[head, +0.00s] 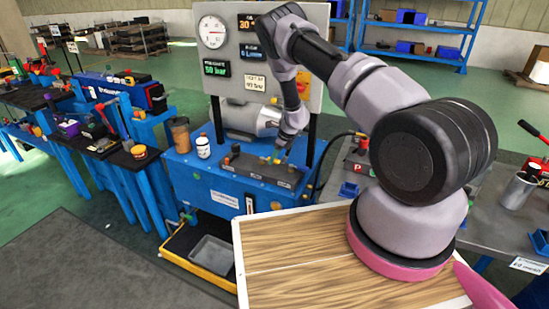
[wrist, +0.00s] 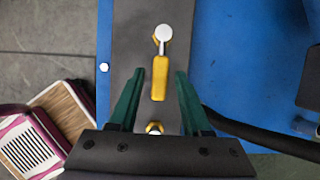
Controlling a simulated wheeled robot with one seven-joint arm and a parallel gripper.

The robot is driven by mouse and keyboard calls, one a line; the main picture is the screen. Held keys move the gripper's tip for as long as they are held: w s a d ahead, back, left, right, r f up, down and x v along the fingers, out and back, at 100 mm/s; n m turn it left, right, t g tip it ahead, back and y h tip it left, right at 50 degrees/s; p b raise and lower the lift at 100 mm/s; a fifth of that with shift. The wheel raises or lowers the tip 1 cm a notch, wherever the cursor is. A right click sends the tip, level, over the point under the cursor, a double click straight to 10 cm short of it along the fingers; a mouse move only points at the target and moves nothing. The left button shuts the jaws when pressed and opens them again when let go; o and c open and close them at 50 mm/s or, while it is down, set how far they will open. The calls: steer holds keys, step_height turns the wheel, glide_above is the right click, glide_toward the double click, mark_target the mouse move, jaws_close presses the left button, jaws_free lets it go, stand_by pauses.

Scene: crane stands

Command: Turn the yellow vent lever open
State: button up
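The yellow vent lever (wrist: 160,78) shows in the wrist view on a dark plate (wrist: 128,60). Its yellow handle points toward my gripper, and its metal arm runs up to a round pivot at the top. My gripper (wrist: 157,82) is open, with one green finger on each side of the yellow handle and a gap on both sides. In the head view a small yellow part (head: 275,160) shows on the dark valve block (head: 255,170), with my gripper (head: 281,150) right above it. The fingers are too small there to make out.
A second brass fitting (wrist: 154,128) sits near my gripper's base. A black hose (wrist: 260,138) runs to the right. The blue bench (head: 215,190) carries a brown cup (head: 179,135) and a white bottle (head: 203,147). A gauge panel (head: 235,85) stands behind.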

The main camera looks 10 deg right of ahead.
jaws_close()
stand_by(1.2)
